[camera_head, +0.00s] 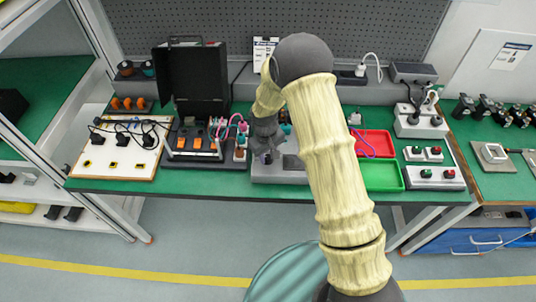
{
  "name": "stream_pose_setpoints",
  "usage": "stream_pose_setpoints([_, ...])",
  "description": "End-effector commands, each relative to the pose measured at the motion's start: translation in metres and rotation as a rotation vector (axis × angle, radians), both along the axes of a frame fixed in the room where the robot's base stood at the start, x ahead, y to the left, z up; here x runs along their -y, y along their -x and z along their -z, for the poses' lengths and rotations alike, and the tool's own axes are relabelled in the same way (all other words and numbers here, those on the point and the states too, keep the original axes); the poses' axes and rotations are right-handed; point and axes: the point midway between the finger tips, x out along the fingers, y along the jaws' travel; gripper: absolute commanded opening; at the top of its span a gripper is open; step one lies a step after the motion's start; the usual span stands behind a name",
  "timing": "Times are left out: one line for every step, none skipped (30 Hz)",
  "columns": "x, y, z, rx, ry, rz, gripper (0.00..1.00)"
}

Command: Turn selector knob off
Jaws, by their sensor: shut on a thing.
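My gripper (268,155) points down over a grey box with a light plate (292,163) in the middle of the green-topped bench. It is shut on a small part at the box's top, where the selector knob sits. The gripper and my arm hide most of this knob, so its turn angle cannot be told.
Left of the gripper stand an open black case (190,75) and a white board with cables (118,150). To the right lie a red tray (375,143), a green tray (380,175) and push-button boxes (436,175). A pegboard (230,25) closes the back.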

Motion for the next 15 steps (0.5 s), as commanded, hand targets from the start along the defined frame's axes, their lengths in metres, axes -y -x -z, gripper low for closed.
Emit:
stream_pose_setpoints([0.0001,-0.0015,-0.0013,0.004,0.0,-0.001,0.07])
stream_pose_setpoints([0.0001,-0.0015,-0.0013,0.004,0.0,-0.001,0.07])
stream_pose_setpoints([0.0001,-0.0015,-0.0013,0.004,0.0,-0.001,0.07])
stream_pose_setpoints([0.0001,-0.0015,-0.0013,0.004,0.0,-0.001,0.34])
stream_pose_setpoints([0.0001,-0.0015,-0.0013,0.004,0.0,-0.001,0.4])
stream_pose_setpoints([0.0,-0.0013,-0.0012,0.004,0.0,0.0,0.47])
stream_pose_setpoints([0.0,-0.0012,-0.0011,0.004,0.0,0.0,0.52])
stream_pose_setpoints([0.0,-0.0011,-0.001,0.003,-0.001,0.0,0.52])
stream_pose_setpoints([-0.0001,-0.0009,-0.0009,0.002,0.0,0.0,0.52])
stream_pose_setpoints([-0.0001,-0.0008,-0.0008,0.002,0.0,0.0,0.52])
stream_pose_setpoints([0.0,-0.0007,-0.0007,0.002,0.0,0.0,0.52])
stream_pose_setpoints([0.0,-0.0006,-0.0006,0.001,0.0,0.0,0.52])
stream_pose_setpoints([-0.0001,-0.0005,-0.0005,0.001,0.0,0.0,0.52])
stream_pose_setpoints([-0.0001,-0.0004,-0.0005,0.001,0.0,0.001,0.52])
stream_pose_setpoints([-0.0001,-0.0004,-0.0007,0.001,0.0,0.001,0.52])
